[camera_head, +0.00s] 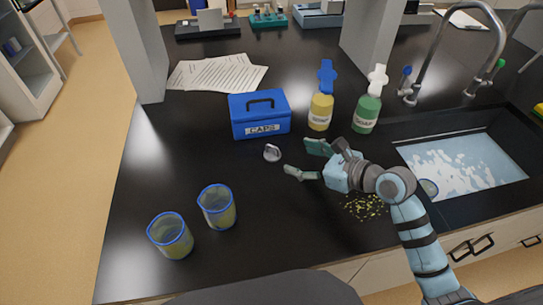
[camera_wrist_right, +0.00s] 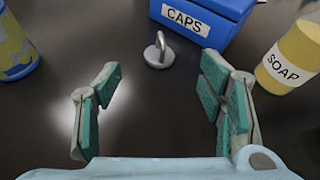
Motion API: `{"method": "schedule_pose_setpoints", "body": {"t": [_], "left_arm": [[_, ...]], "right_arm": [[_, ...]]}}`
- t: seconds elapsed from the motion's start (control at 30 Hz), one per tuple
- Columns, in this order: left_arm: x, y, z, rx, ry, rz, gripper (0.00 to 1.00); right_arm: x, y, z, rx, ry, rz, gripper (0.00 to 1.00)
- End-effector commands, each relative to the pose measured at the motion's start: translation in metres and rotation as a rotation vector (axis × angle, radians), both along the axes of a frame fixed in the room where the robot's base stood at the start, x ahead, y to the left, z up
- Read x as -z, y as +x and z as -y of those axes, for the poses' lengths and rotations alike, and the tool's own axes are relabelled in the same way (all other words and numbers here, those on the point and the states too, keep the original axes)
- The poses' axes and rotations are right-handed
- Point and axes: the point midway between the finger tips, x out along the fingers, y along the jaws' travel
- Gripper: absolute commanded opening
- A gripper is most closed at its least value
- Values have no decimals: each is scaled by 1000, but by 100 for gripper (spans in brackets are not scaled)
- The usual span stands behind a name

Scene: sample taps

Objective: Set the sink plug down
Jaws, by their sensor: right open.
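The sink plug (camera_head: 272,153) is a small grey disc with a loop handle. It rests on the black counter just in front of the blue CAPS box. It also shows in the right wrist view (camera_wrist_right: 158,52), upright on the counter, beyond my fingertips. My right gripper (camera_head: 299,158) is open and empty, its fingers pointing at the plug from the right. In the wrist view, its two fingers (camera_wrist_right: 158,82) are wide apart with bare counter between them, and neither touches the plug. My left gripper is not in view.
The blue CAPS box (camera_head: 260,120) stands behind the plug. A yellow soap bottle (camera_head: 320,112) and a green bottle (camera_head: 366,115) stand to its right. Two blue-rimmed cups (camera_head: 217,210) are at front left. The sink (camera_head: 465,165) holds foamy water. Yellow crumbs (camera_head: 366,207) lie near my right arm.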

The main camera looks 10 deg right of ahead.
Motion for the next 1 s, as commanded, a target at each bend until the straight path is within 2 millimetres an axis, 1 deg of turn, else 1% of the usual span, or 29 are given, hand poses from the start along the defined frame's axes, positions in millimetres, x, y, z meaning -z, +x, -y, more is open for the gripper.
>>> {"method": "schedule_pose_setpoints", "body": {"t": [0.03,0.1,0.27,0.5,0.6,0.77,1.0], "left_arm": [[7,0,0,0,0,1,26],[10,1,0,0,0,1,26],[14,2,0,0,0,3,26],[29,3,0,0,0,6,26],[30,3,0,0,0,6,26],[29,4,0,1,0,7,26],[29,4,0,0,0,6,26]], "right_arm": [[7,10,-7,2,6,2,63],[12,20,-15,1,4,1,63],[19,34,-25,-1,1,0,63],[37,66,-50,-3,2,1,63],[38,71,-55,-3,-1,-1,63],[37,71,-54,-4,-2,0,63],[37,71,-54,-4,-2,0,25]]}}
